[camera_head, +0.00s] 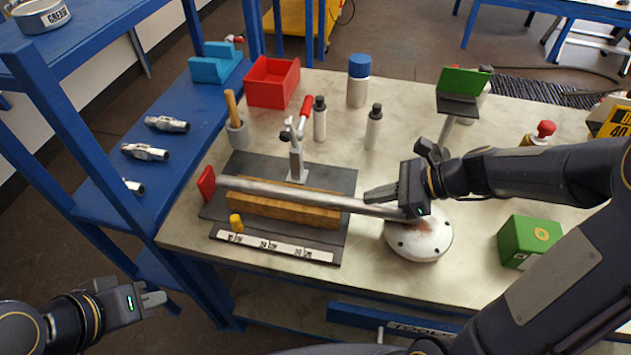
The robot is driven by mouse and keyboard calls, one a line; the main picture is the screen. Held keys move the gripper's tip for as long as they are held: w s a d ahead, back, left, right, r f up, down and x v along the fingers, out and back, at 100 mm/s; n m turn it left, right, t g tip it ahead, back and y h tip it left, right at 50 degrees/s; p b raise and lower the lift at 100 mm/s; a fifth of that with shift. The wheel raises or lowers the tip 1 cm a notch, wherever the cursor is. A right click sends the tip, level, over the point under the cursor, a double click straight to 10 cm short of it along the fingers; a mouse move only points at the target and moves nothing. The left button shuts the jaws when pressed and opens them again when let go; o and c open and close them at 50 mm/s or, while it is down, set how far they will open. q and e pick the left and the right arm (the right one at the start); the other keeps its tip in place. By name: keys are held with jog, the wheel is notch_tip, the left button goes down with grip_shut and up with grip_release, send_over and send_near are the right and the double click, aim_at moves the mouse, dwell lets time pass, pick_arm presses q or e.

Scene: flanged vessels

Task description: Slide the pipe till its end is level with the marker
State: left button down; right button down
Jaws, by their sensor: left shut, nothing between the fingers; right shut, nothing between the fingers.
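A long grey pipe (280,191) lies along a wooden block (285,210) on a dark base plate (338,180). Its left end is close to an upright red plate (206,184); whether they touch is unclear. A small yellow marker (236,222) stands at the left part of a white scale strip (275,246), to the right of the pipe's left end in the picture. The pipe's right end is by a white round flange (420,243), partly hidden by my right gripper. My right gripper (368,197) is shut at the pipe's right part. My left gripper (160,299) is shut and empty, off the table's front left.
A toggle clamp (297,155) with a red handle stands behind the pipe. A green box (528,242) is at right, a blue shelf (160,110) at left.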

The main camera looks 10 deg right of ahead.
jog(key=shift+w+a, duration=0.2)
jog(key=shift+a, duration=0.05)
send_near(307, 195)
jog(key=x, duration=0.3)
jog(key=r+x, duration=0.1)
jog(key=x, duration=0.1)
jog(key=shift+w+a+f, duration=0.1)
jog(key=shift+w+a, duration=0.2)
jog(key=shift+a, duration=0.15)
jog(key=shift+w+a+f, duration=0.15)
jog(key=shift+a+f, duration=0.1)
jog(key=shift+f, duration=0.6)
